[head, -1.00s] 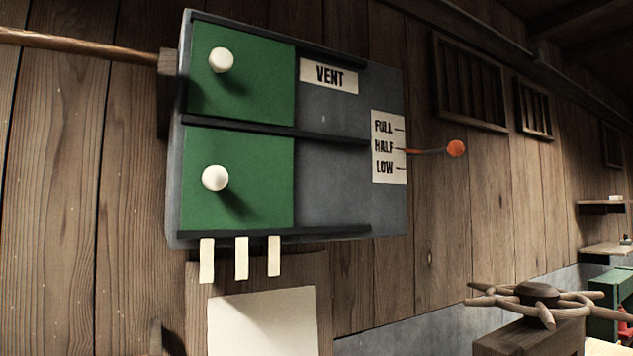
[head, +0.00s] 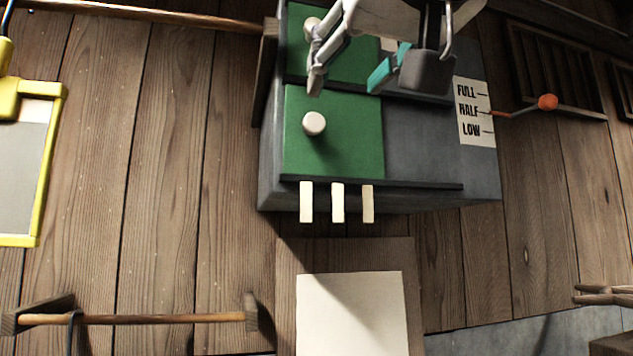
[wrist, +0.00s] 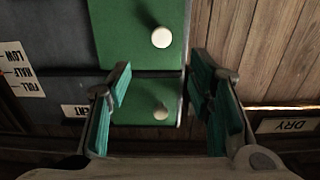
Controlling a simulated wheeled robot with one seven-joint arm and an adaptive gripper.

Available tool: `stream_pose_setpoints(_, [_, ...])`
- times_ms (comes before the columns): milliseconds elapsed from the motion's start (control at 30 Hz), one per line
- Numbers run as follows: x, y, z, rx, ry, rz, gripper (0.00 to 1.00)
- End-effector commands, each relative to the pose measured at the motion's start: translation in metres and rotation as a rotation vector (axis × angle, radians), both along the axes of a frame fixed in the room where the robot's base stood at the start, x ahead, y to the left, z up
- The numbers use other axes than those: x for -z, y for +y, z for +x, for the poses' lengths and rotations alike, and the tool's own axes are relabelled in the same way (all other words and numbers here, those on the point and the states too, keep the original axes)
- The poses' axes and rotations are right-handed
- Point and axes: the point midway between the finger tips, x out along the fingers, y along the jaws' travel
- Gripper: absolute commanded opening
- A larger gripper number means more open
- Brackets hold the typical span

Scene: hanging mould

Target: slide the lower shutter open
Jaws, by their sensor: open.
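The lower shutter (head: 350,150) is a green panel at the left end of its track on the grey vent box (head: 425,150). Its white round knob (head: 314,123) is near its left edge. The upper shutter (head: 345,62) is also green and at the left, with its knob partly hidden by my gripper. My gripper (head: 348,78) is open and empty in front of the upper shutter, above the lower knob. The wrist view is upside down: the lower knob (wrist: 161,37) is beyond my open fingers, and the upper knob (wrist: 160,113) lies between them.
A label with FULL, HALF, LOW (head: 475,112) and an orange-tipped lever (head: 547,102) are at the box's right. Several pale tabs (head: 337,203) hang below it, above a white sheet (head: 350,315). A wooden rod (head: 150,13) runs to the box's upper left.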

Motion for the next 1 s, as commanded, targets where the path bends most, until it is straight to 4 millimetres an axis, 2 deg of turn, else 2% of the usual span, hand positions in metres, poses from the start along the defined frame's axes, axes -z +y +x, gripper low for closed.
stream_pose_setpoints(167, [-0.003, 0.005, 0.015, -0.001, -0.003, 0.002, 0.47])
stream_pose_setpoints(700, [-0.002, 0.032, 0.110, 0.000, 0.000, 0.001, 0.47])
stream_pose_setpoints(833, [-0.002, 0.036, 0.123, 0.000, -0.002, 0.001, 0.47])
stream_pose_setpoints(1000, [-0.002, 0.038, 0.130, -0.001, -0.002, 0.002, 0.47])
